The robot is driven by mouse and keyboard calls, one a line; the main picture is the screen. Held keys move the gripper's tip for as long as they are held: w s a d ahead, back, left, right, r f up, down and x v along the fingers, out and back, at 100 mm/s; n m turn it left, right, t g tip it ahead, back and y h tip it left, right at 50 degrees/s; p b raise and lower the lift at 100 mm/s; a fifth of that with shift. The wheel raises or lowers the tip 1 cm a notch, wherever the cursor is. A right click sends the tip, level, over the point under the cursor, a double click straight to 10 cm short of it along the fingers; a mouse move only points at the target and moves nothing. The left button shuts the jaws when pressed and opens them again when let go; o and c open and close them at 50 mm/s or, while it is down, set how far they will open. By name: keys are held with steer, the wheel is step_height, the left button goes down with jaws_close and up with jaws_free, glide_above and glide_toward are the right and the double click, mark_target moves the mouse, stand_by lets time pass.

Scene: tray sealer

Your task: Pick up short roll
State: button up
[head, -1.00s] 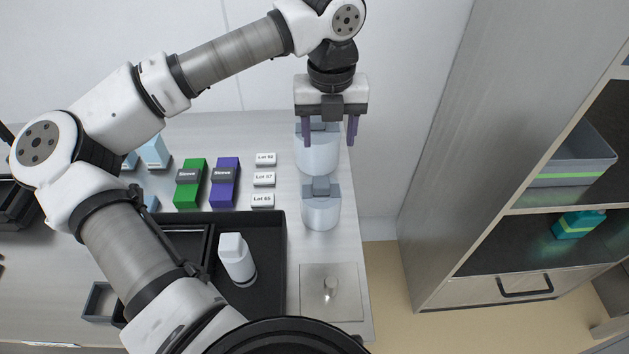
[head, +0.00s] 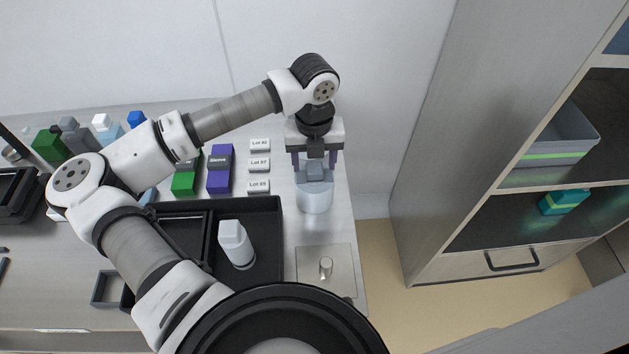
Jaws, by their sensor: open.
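A pale blue-white roll (head: 314,199) with a grey block on top stands upright at the right side of the bench; it looks like the short roll. My gripper (head: 315,167) is open, pointing down, with its two purple fingers apart at the height of the grey block in the picture. I cannot tell whether the fingers are around the block or behind it. No grip on the roll shows. A second roll behind it is now hidden by my gripper.
A black tray (head: 268,267) with a white bottle (head: 236,243) is left of the roll. A metal plate with a knob (head: 325,268) is in front. Lot labels (head: 259,164) and sleeve boxes (head: 220,169) lie to the left. A shelf unit (head: 480,216) stands right, beyond a floor gap.

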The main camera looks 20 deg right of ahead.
steer(key=shift+f, duration=0.8)
jaws_close()
